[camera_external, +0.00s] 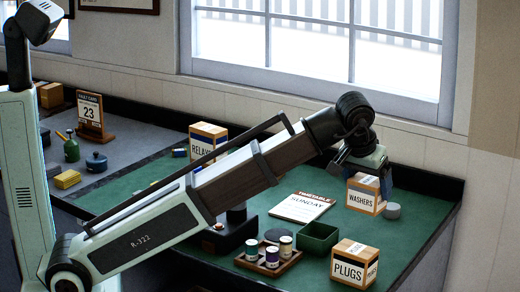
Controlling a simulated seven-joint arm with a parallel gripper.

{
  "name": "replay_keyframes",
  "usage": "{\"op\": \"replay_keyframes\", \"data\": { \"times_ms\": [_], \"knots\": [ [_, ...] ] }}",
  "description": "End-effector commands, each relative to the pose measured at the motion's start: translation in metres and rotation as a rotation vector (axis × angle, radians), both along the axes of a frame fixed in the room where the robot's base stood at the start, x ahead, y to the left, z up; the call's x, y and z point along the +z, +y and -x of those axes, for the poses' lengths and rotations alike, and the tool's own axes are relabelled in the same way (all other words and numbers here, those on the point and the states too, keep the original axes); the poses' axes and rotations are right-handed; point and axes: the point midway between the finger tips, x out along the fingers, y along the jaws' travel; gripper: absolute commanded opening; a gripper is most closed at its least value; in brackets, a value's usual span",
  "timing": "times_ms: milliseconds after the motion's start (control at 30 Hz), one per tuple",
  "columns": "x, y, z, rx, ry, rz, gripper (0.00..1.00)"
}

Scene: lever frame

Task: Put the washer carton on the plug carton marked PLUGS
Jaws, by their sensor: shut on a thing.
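The washer carton (363,201), a tan and white box lettered WASHERS, is upright at the right of the green bench top. My gripper (369,178) is above it, with its jaws shut on the carton's upper part. The fingertips are partly hidden. I cannot tell whether the carton touches the bench or is slightly raised. The plug carton (347,272), a similar box marked PLUGS, stands upright near the front edge, in front of and apart from the washer carton. Its top is bare.
A grey round piece (392,211) is just right of the washer carton. A green open bin (317,237) and a wooden tray (262,264) of spools are left of the plug carton. A SUNDAY timetable (300,208) lies behind. The relay carton (205,139) stands farther left.

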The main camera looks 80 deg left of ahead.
Motion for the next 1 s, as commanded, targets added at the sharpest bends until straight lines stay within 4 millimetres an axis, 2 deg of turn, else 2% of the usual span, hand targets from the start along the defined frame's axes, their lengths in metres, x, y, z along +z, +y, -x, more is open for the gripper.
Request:
{"op": "replay_keyframes", "data": {
  "times_ms": [33,100,267,600,867,1000],
  "knots": [
    [-0.003,0.001,0.008,0.019,-0.001,0.0,0.42],
    [-0.005,0.002,0.013,0.05,0.0,-0.001,0.42],
    [-0.013,0.003,0.015,0.076,0.0,-0.001,0.42],
    [-0.061,0.003,0.015,0.076,0.001,-0.001,0.42],
    [-0.078,0.003,0.014,0.076,-0.001,-0.001,0.42],
    [-0.095,0.003,0.015,0.076,0.001,-0.001,0.42]
  ]
}}
